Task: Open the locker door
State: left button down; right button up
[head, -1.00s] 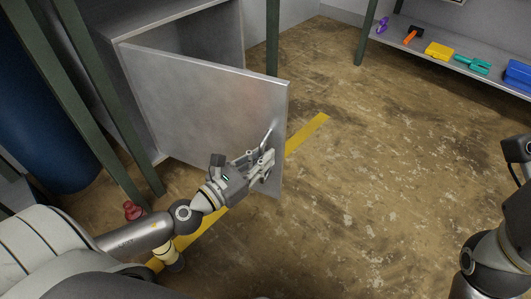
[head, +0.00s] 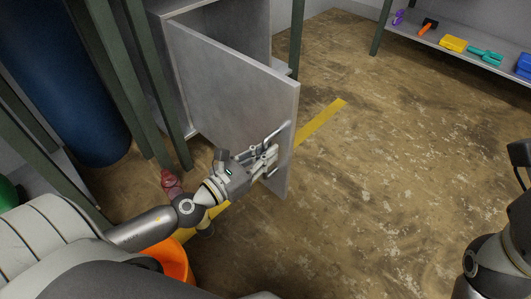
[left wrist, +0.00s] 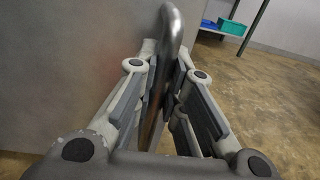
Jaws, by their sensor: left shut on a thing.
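The grey metal locker door (head: 230,90) stands partly open, swung out from the locker (head: 215,25) on its left-hand hinge side. Its bar handle (head: 275,132) is near the door's free edge. My left gripper (head: 270,158) is shut on the handle. In the left wrist view the curved handle (left wrist: 172,40) passes between the fingers of the left gripper (left wrist: 165,95), with the door face (left wrist: 70,60) on the left. My right arm (head: 500,235) shows at the right edge; its gripper is not clearly seen.
Green posts (head: 150,80) and a blue drum (head: 60,85) stand at the left. An orange container (head: 175,262) is low by my left arm. A shelf (head: 450,35) with several tools is at the back right. The brown floor (head: 370,190) is clear.

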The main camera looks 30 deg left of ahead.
pick_arm(q)
jog(key=shift+d, duration=0.1)
jog(key=c, duration=1.5)
grip_release()
jog(key=shift+s, duration=0.1)
jog(key=v, duration=1.1)
jog(key=shift+s, duration=0.35)
